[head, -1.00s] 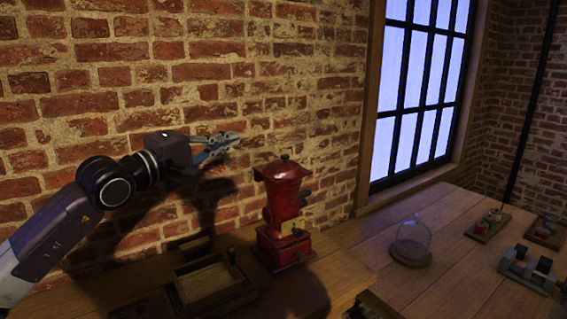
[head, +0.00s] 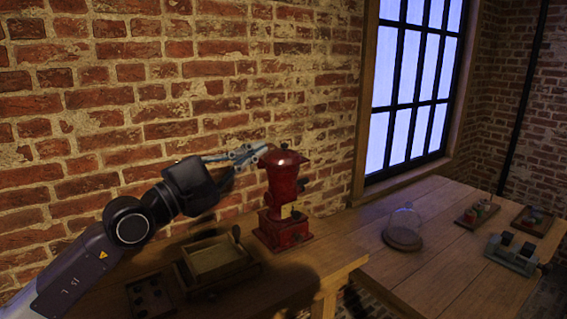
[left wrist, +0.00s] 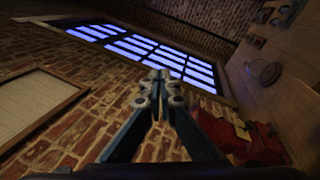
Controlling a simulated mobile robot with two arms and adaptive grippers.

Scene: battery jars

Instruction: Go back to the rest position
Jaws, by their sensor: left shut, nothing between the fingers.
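My left gripper (head: 250,153) is in the head view, raised above the wooden table and just left of the top of a red grinder-like machine (head: 283,196). Its fingers are shut with nothing between them. In the left wrist view the fingertips (left wrist: 158,78) meet, with the window beyond them and the red machine (left wrist: 250,140) at the lower right. Whether the fingers touch the red machine is hard to tell in the head view. My right gripper is in neither view.
A wooden tray (head: 254,269) and a dark block with holes (head: 150,296) lie left of the red machine. A glass dome (head: 404,226), small trays and a grey device (head: 512,254) stand on the right table. A brick wall (head: 120,90) is behind.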

